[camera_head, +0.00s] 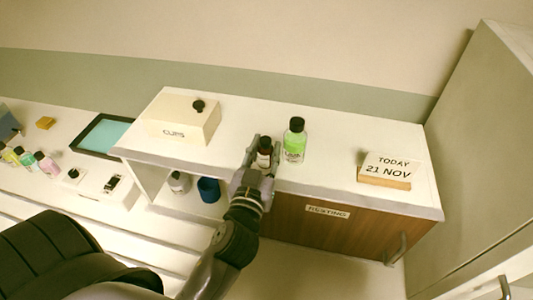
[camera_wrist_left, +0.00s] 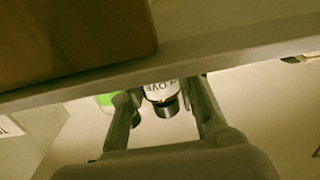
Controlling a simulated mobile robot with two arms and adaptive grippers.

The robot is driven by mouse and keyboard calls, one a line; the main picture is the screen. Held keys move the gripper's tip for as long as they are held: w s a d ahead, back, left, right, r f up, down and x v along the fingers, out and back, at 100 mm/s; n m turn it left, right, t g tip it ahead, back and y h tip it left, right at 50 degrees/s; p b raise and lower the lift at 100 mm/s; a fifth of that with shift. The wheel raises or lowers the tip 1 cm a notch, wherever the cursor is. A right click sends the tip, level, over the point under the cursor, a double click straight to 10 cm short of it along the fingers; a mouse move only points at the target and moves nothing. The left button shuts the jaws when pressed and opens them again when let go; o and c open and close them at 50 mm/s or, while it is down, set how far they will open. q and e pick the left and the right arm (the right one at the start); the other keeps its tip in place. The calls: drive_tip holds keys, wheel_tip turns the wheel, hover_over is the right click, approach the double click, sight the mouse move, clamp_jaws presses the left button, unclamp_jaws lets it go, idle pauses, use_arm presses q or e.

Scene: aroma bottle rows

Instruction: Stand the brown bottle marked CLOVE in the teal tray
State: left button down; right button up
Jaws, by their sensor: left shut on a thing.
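The small brown bottle (camera_head: 264,158) with a dark cap is between the fingers of my left gripper (camera_head: 265,146), at the front of the white cabinet top. My left gripper is shut on it. In the left wrist view, the brown bottle's white label (camera_wrist_left: 161,91) shows letters like "LOVE", partly cut off, between the two fingers (camera_wrist_left: 163,104). I cannot tell whether its base touches the surface. The teal tray (camera_head: 105,134) has a dark rim and lies flat on the lower counter at the left; it looks empty. My right gripper is not in view.
A green bottle (camera_head: 294,143) with a black cap stands just right of the gripper. A cream CLIPS box (camera_head: 183,120) and a date sign (camera_head: 387,170) share the cabinet top. A blue cup (camera_head: 208,190) sits in the open shelf below.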

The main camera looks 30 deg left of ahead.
use_arm(q)
drive_tip(key=shift+s+r, duration=0.1)
drive_tip(key=shift+s, duration=0.1)
drive_tip(key=shift+s+d, duration=0.1)
drive_tip(key=c, duration=1.7)
unclamp_jaws()
drive_tip(key=shift+o, duration=0.9)
drive_tip(key=shift+f, duration=0.2)
drive_tip(key=shift+r, duration=0.1)
